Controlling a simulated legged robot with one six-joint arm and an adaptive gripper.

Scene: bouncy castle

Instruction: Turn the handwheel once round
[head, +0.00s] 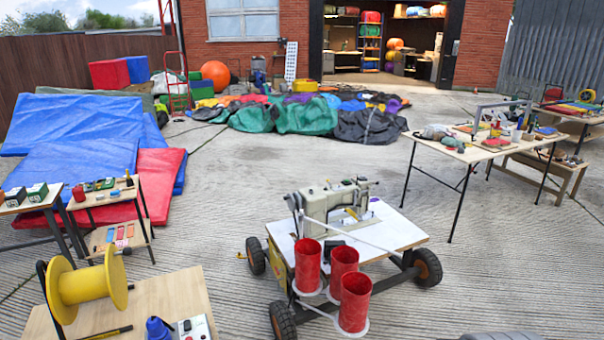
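A cream sewing machine (336,203) stands on the white top of a wheeled cart (398,228) in the middle foreground of the head view. A small dark round part (293,201) at the machine's left end may be the handwheel, but it is too small to be sure. Thin dark parts also stick out at the machine's right end. My gripper is not in view, and nothing is seen touching the machine.
Three red cylinders (354,300) stand at the cart's near side. A bench with a yellow spool (88,284) is at the lower left. Work tables (462,150) stand at the right. Blue mats (80,140) lie at the left. Concrete right of the cart is clear.

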